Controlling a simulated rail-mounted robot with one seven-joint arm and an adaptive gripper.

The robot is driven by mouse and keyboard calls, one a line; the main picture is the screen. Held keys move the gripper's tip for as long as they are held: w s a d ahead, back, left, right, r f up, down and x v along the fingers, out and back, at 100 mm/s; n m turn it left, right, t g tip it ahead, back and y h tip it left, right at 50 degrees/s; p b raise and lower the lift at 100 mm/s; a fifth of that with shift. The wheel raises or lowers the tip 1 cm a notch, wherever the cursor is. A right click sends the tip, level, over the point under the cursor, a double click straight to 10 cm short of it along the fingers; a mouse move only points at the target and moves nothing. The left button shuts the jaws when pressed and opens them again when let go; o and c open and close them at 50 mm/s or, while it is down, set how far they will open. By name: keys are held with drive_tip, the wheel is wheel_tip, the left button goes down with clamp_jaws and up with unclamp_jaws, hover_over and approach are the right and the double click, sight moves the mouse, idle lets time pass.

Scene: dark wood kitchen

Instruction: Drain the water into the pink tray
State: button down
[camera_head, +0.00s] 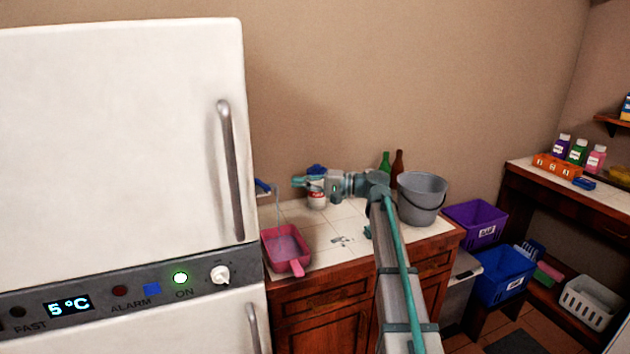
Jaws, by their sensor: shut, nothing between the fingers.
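The pink tray (268,256) sits on the white tiled counter at its left end, beside the fridge, its handle toward the front. A thin pale stream of water (278,212) falls into it from a small spout with a blue part (262,186) at the fridge's edge. The tray's inside looks paler, as if water lies in it. My gripper (297,182) is shut and empty. It points left, above and behind the tray, a little right of the spout and apart from both. Its fingers are small in this view.
Green (385,162) and brown bottles (397,166) and a grey bucket (421,196) stand farther right. The fridge (120,140) bounds the left. Purple (476,222) and blue crates (503,274) lie right of the counter.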

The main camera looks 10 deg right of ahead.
sight(266, 185)
drive_tip(key=a, duration=0.2)
drive_tip(key=a+p, duration=0.1)
drive_tip(key=a, duration=0.1)
drive_tip(key=a+p, duration=0.1)
drive_tip(key=a, duration=0.1)
drive_tip(key=shift+s+a, duration=0.1)
drive_tip(key=shift+s, duration=0.3)
